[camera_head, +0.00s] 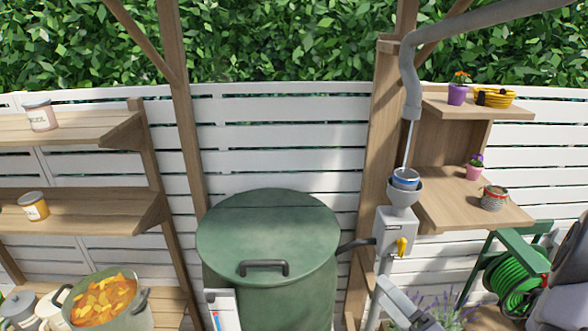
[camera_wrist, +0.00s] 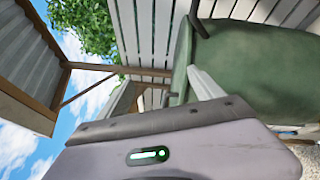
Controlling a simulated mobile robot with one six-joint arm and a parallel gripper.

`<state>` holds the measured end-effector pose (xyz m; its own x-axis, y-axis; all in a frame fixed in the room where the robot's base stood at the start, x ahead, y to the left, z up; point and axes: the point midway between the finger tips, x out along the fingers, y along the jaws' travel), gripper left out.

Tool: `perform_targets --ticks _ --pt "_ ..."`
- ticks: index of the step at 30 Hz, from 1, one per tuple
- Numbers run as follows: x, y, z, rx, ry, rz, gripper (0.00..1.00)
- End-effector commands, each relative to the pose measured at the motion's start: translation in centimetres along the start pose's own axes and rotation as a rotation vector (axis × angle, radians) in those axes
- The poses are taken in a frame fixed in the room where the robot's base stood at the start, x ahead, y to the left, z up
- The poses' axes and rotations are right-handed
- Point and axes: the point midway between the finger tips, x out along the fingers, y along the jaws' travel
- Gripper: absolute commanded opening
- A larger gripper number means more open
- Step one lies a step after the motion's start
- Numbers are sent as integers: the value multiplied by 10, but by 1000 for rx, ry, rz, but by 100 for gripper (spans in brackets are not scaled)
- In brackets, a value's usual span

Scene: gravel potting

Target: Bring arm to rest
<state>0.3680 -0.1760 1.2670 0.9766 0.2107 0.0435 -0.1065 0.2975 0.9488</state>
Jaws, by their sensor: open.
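My gripper (camera_wrist: 168,95) shows in the wrist view with its two pale fingers apart, and nothing is seen between them. Its grey body with a green light fills the bottom of that view. A large green lidded barrel (camera_head: 268,238) stands at the middle of the head view. The barrel also shows beyond the fingers in the wrist view (camera_wrist: 255,75), tilted by the camera's angle. I cannot tell how far the gripper is from it.
Left shelves (camera_head: 65,128) hold labelled tins (camera_head: 41,117) and a pot of orange pieces (camera_head: 103,300). A grey funnel device (camera_head: 396,225) holds a blue-rimmed tin. Right shelves (camera_head: 455,207) hold small flower pots and a tin (camera_head: 494,198). A green hose reel (camera_head: 515,280) stands lower right.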

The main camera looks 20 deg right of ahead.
Motion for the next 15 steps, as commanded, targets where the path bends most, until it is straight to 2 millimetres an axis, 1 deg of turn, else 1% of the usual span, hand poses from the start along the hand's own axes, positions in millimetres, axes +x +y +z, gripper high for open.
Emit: perform_targets --ticks 1,2,3,4,5,6,7,8,9,10,11,12,13,14,15 --pt "18 5 -50 -173 202 67 76" --pt "24 14 -82 -289 334 112 76" --pt "24 22 -125 -456 508 180 76" --pt "20 26 -157 -592 640 238 76" --pt "11 25 -189 -740 774 303 76" --pt "-7 18 -228 -968 956 405 76" --pt "-24 9 -253 -1155 1088 492 76" --pt "-40 -3 -271 -1345 1205 581 76" --pt "-58 -19 -285 -1603 1337 701 76" --pt "-69 -31 -289 -1795 1416 788 76" --pt "-76 -41 -290 -1984 1477 872 76" --pt "-81 -50 -286 -2223 1529 972 76" --pt "-82 -54 -282 -2389 1550 1036 76" --pt "-81 -55 -278 2490 -1526 -1067 76" --pt "-79 -53 -272 2406 -1371 -1013 76"
